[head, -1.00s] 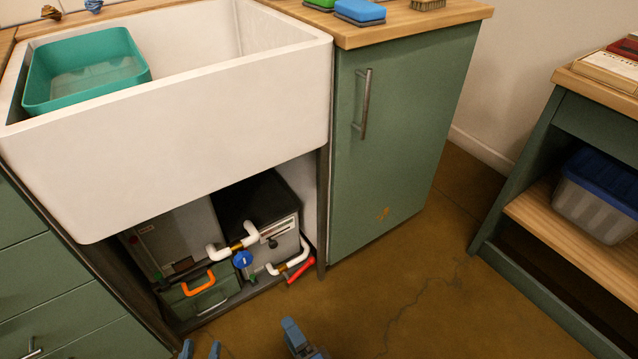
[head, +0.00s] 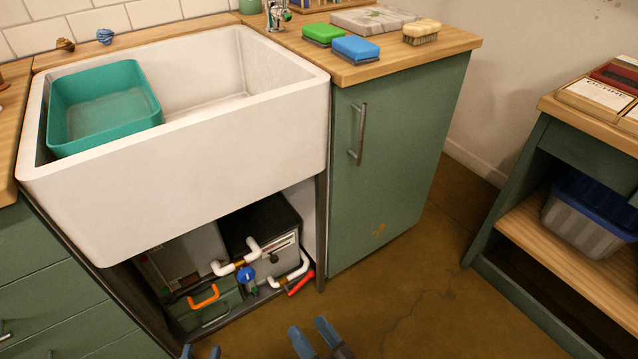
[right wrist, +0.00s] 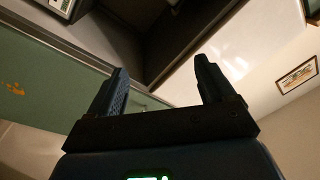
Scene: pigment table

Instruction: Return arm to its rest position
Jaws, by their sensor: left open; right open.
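My left gripper (head: 201,352) shows only its two blue fingertips at the bottom edge of the head view, apart and empty. My right gripper (head: 309,328) is at the bottom middle, in front of the sink cabinet, with its two blue fingers apart and nothing between them. In the right wrist view the right gripper (right wrist: 160,78) also stands open and empty. Most of both arms is outside the head view.
A white sink (head: 180,170) holds a teal tub (head: 105,140). Pipes and a red-handled valve (head: 301,284) sit in the open space below. A green cabinet (head: 390,180) and a shelf unit (head: 545,240) stand to the right. Bare floor (head: 420,300) lies between them.

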